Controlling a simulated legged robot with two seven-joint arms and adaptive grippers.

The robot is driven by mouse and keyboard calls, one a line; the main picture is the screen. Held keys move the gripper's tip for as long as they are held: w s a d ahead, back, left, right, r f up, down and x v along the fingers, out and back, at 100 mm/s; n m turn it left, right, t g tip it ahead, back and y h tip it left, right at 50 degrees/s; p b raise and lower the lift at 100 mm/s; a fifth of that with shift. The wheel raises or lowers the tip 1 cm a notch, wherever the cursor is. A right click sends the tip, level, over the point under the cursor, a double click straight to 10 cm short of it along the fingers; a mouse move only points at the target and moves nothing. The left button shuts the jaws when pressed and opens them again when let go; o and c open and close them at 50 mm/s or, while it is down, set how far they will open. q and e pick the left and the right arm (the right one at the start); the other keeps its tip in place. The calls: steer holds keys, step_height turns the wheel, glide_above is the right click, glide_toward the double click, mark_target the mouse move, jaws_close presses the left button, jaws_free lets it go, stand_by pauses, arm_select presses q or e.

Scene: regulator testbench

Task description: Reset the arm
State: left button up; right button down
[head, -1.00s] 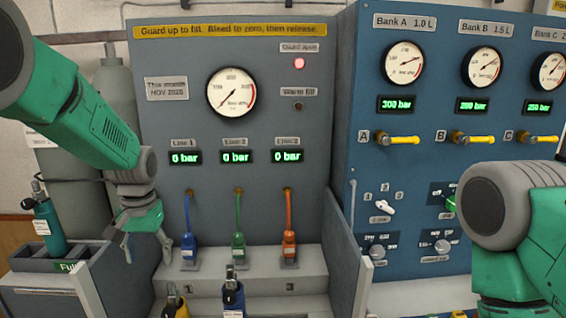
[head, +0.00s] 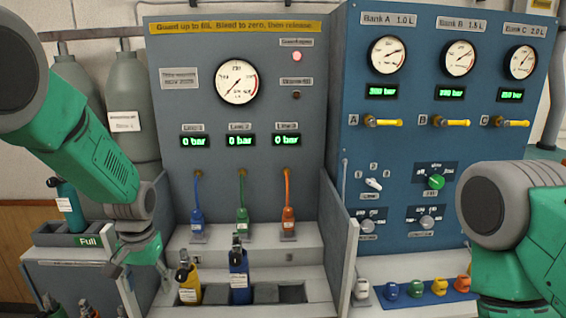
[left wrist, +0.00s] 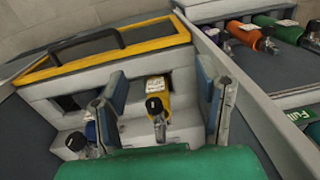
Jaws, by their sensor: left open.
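My left arm (head: 85,150) comes in from the left, green and grey, bent downward. Its gripper (head: 138,268) hangs open and empty in front of the left side of the grey testbench. In the left wrist view the two fingers (left wrist: 163,100) stand apart, with a yellow cylinder (left wrist: 158,103) showing between them, apart from both. My right arm (head: 515,235) shows at the right edge as a green and grey joint; its gripper is outside the view.
A yellow cylinder (head: 188,280) and a blue cylinder (head: 239,276) stand in the bench's front row. Blue, green and orange hoses hang behind. A blue panel (head: 430,150) is at right. A rack marked Full (head: 88,241) stands left.

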arm_select(q)
steer(key=s+f+b, duration=0.3)
steer(key=s+f, duration=0.5)
steer(key=f, duration=0.3)
steer(key=s+f+b, duration=0.2)
steer(key=s+f, duration=0.7)
steer(key=f, duration=0.2)
steer(key=s+f+b, duration=0.2)
steer(key=s+f, duration=0.1)
steer(key=s, duration=0.6)
steer(key=s+d+f+m+b, duration=0.1)
steer(key=s+f, duration=0.3)
steer(key=s, duration=0.5)
steer(key=shift+f+t+h+b, duration=0.15)
steer(key=shift+t+h+b, duration=0.15)
steer(key=shift+b, duration=0.6)
steer(key=shift+d, duration=0.1)
